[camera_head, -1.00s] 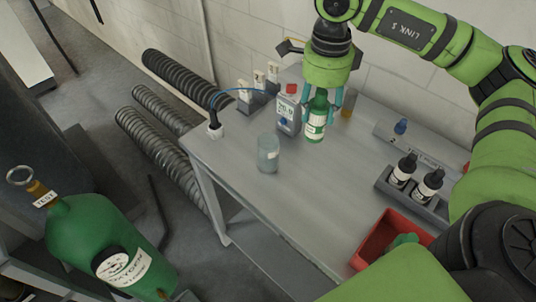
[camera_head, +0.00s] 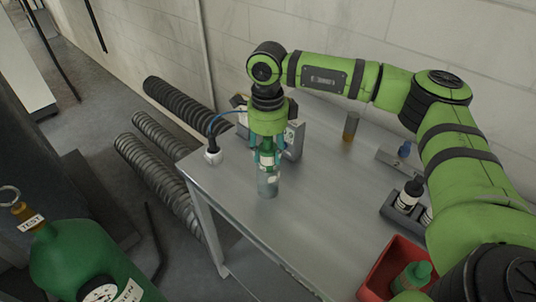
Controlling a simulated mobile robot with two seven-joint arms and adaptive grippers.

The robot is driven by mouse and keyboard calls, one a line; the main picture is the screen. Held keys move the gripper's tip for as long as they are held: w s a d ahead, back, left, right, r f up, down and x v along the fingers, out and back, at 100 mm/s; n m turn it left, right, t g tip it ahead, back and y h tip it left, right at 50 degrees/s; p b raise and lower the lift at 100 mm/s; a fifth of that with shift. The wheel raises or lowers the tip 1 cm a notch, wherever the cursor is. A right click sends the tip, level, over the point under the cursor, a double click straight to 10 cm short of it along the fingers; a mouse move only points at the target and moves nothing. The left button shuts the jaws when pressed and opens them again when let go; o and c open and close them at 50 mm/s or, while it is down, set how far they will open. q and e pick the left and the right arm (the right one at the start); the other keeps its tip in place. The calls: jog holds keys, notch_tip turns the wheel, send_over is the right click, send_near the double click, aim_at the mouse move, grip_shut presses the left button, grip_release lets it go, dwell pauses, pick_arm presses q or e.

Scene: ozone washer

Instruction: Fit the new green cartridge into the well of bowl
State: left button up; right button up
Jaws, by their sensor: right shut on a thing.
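The green cartridge (camera_head: 268,148) is upright in my right gripper (camera_head: 266,165), whose teal fingers are shut on it. The clear bowl (camera_head: 268,187) stands on the grey bench, directly below the gripper. The cartridge's lower end lines up with the bowl's top in the picture. I cannot tell whether it is inside the well or just above it, because the fingers and the glass cover that spot. My left gripper is out of view.
The meter box (camera_head: 293,139) stands close behind the gripper. A white fitting (camera_head: 213,155) with a blue tube is at the bench's left corner. An amber vial (camera_head: 351,126) stands behind. A red bin (camera_head: 375,280) holds another green cartridge (camera_head: 412,277).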

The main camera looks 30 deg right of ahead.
jog(key=shift+f, duration=0.1)
jog(key=shift+f+b, duration=0.55)
jog(key=shift+f, duration=0.1)
jog(key=o, duration=1.1)
jog(key=shift+o, duration=0.2)
jog(key=shift+r, duration=0.1)
